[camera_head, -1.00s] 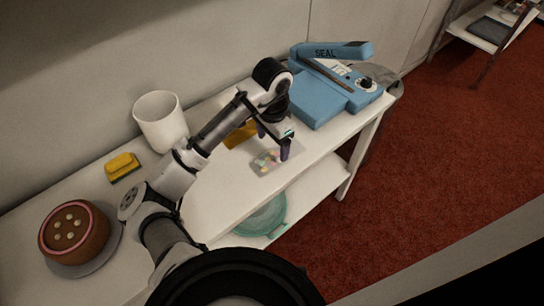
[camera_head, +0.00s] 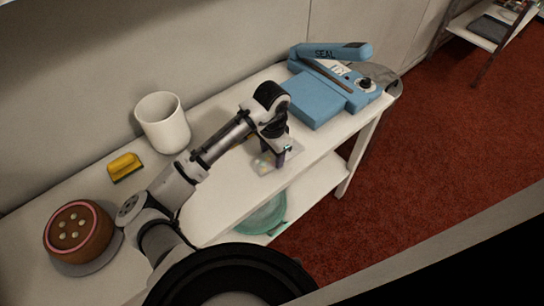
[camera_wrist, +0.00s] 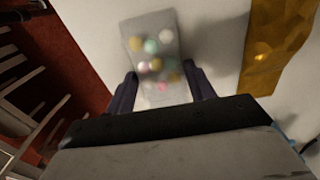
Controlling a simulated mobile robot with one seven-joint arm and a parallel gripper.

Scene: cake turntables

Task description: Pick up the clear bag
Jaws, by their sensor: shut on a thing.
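The clear bag (camera_wrist: 152,55) is a see-through pouch with several small coloured balls inside. In the wrist view it lies between the two fingers of my gripper (camera_wrist: 158,88), near the table edge. The head view also shows the bag (camera_head: 263,164), partly hidden behind my gripper (camera_head: 279,158). My gripper points down and is shut on the bag. I cannot tell whether the bag is clear of the white table (camera_head: 215,197).
A gold-coloured packet (camera_wrist: 275,50) lies right of the bag in the wrist view. A blue sealer (camera_head: 318,99) stands beyond my gripper. A white cup (camera_head: 163,122), yellow sponge (camera_head: 125,167) and brown cake (camera_head: 77,231) stand left. A teal item (camera_head: 262,216) is on the lower shelf.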

